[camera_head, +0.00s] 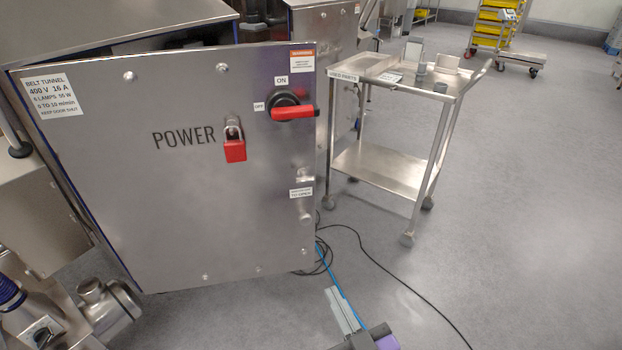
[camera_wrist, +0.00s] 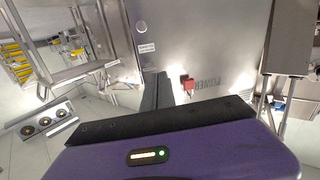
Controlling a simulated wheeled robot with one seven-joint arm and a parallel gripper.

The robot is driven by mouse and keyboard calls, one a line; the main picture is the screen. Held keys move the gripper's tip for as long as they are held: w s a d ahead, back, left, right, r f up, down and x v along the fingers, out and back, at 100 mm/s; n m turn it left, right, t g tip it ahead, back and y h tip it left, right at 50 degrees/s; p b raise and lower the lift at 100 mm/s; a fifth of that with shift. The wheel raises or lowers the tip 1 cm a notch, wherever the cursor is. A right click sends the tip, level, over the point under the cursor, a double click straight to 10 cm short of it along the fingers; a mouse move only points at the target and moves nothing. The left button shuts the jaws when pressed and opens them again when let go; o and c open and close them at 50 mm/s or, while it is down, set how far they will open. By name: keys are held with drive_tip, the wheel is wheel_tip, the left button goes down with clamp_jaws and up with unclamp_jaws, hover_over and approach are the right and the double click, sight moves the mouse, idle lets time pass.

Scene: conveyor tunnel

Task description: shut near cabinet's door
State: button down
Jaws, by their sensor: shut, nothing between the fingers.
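The near cabinet's door (camera_head: 130,200) is a large steel panel marked POWER, with a red rotary handle (camera_head: 293,112) and a red padlock (camera_head: 235,150). It stands ajar, its right side out past the cabinet body (camera_head: 110,22) behind it. The inside is hidden. My gripper (camera_head: 335,293) is low in the head view, just right of and below the door's lower right corner. Its fingers are together and empty. In the wrist view the dark fingers (camera_wrist: 158,80) point toward the door (camera_wrist: 225,40), with the padlock (camera_wrist: 188,86) beside them. I cannot tell whether they touch it.
A steel cart (camera_head: 385,165) with small items on top stands right of the door. Black cables (camera_head: 375,258) and a blue line lie on the floor near my gripper. A yellow-bin rack (camera_head: 490,30) is far back. The floor (camera_head: 530,200) on the right is clear.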

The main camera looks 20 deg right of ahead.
sight(305, 181)
drive_tip(key=w+d+r+m+h+p, duration=0.1)
drive_tip(key=w+r, duration=0.1)
drive_tip(key=w, duration=0.6)
drive_tip(key=w+r+m+h+p, duration=0.1)
drive_tip(key=w+r, duration=0.1)
drive_tip(key=w, duration=0.7)
drive_tip(key=w+d+r+p, duration=0.1)
drive_tip(key=w+r+p, duration=0.1)
drive_tip(key=w, duration=0.6)
drive_tip(key=shift+w+d+r+m+h, duration=0.15)
drive_tip(key=shift+d+m+h, duration=0.2)
drive_tip(key=shift+m+h, duration=0.05)
